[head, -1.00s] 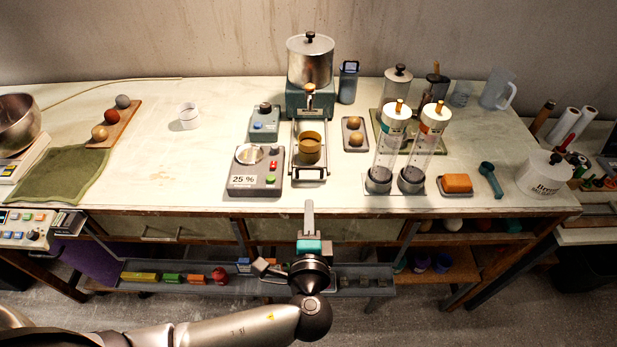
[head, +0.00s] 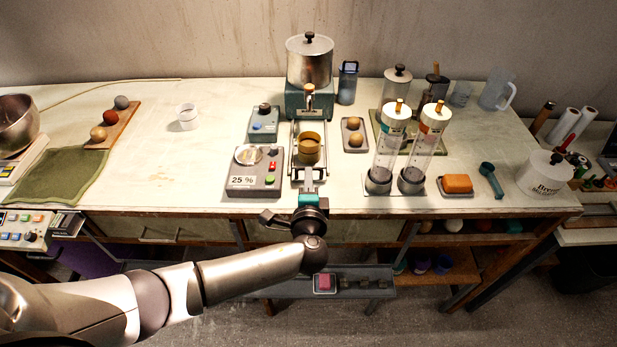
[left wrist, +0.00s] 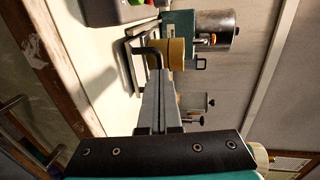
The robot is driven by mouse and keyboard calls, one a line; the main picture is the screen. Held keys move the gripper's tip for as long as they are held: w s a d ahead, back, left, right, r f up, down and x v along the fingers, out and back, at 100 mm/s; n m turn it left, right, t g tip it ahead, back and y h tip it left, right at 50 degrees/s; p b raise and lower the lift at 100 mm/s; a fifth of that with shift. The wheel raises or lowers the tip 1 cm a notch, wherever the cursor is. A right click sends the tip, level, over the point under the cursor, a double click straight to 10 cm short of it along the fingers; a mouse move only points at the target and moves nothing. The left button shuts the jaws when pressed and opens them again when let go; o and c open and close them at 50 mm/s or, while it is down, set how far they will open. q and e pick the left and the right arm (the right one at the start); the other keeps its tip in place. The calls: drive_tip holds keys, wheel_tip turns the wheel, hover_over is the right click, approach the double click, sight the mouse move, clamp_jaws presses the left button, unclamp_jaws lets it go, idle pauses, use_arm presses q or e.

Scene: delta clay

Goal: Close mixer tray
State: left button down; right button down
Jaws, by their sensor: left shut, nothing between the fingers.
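The mixer (head: 309,95) stands at the back middle of the bench, a teal body with a steel pot on top. Its pulled-out tray (head: 296,162) extends toward me and holds a brass-coloured cup (head: 310,146). My left gripper (head: 309,178) is shut and empty, with its fingertips at the tray's front end. In the left wrist view, the closed fingers (left wrist: 152,95) point at the tray's dark handle (left wrist: 149,52) and the brass cup (left wrist: 171,55); I cannot tell whether they touch the handle. My right gripper is not in view.
A grey control box (head: 255,170) reading 25 % stands left of the tray. A small tray with two balls (head: 354,137) and two clear cylinders (head: 388,150) stand to its right. A lower shelf (head: 365,285) juts out below the bench.

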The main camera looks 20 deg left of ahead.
sight(308, 150)
use_arm(q)
drive_tip(key=b+x, duration=0.2)
drive_tip(key=x, duration=0.1)
drive_tip(key=r+b+x, duration=0.1)
drive_tip(key=b+x, duration=0.1)
drive_tip(key=x, duration=0.1)
drive_tip(key=b+x, duration=0.2)
drive_tip(key=x, duration=0.1)
drive_tip(key=shift+w+r, duration=0.25)
drive_tip(key=shift+w, duration=0.2)
drive_tip(key=shift+w+a, duration=0.15)
drive_tip(key=shift+w, duration=0.05)
drive_tip(key=shift+a+r, duration=0.1)
drive_tip(key=shift+r, duration=0.25)
